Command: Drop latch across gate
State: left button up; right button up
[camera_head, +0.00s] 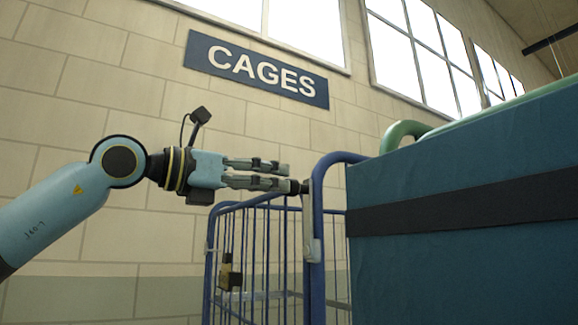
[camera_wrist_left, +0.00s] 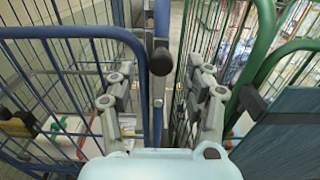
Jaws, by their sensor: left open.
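A blue wire cage (camera_head: 316,225) with a gate stands in the middle of the head view. A grey latch bar (camera_head: 306,220) stands upright along its near post, with a dark round knob (camera_head: 299,187) near the top. The wrist view also shows the knob (camera_wrist_left: 161,61) and the bar (camera_wrist_left: 158,100) below it. My left gripper (camera_head: 288,177) comes in level from the left, with its fingertips close to the knob. In the wrist view its open fingers (camera_wrist_left: 160,78) lie on either side of the knob and bar. Whether they touch is unclear. My right gripper is out of view.
A large teal block-like thing with a black band (camera_head: 460,205) fills the right side, close beside the cage. A green-framed cage (camera_wrist_left: 262,45) stands right of the blue one in the wrist view. A CAGES sign (camera_head: 256,70) hangs on the wall. The left has free room.

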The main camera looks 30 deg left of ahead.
pick_arm(q)
jog(key=shift+p+x, duration=1.4)
jog(key=shift+x, duration=0.9)
jog(key=shift+s, duration=0.1)
grip_shut()
